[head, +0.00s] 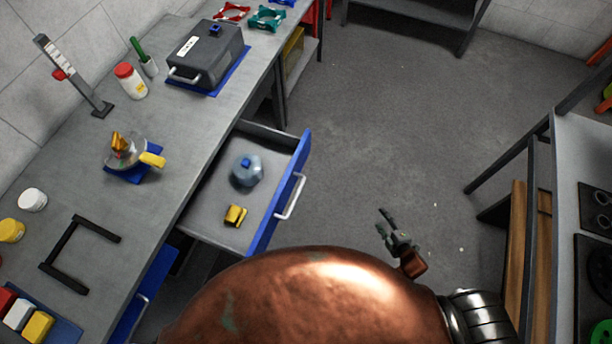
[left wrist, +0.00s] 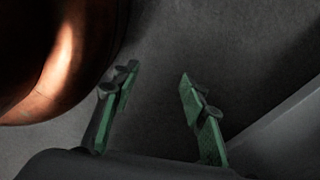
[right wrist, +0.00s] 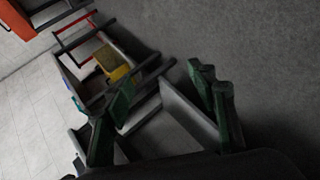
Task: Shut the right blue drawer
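The blue-fronted drawer (head: 281,196) under the left bench stands pulled out in the head view, with a pale bar handle (head: 290,197) on its front. Inside lie a blue-grey round weight-like object (head: 247,171) and a small yellow block (head: 235,215). Another blue drawer front (head: 146,294) shows nearer, at lower left. My right gripper (head: 388,222) is over the floor, right of the open drawer's front and apart from it. Its green fingers (right wrist: 165,105) are spread and empty in the right wrist view. My left gripper (left wrist: 155,95) is open and empty above dark floor; the head view does not show it.
The grey bench (head: 185,130) carries a dark lidded case (head: 207,55), a red-capped jar (head: 130,80), a flask-like item (head: 124,150) and a black frame (head: 75,255). A counter with a stove (head: 596,270) stands at right. The floor (head: 400,130) between is clear.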

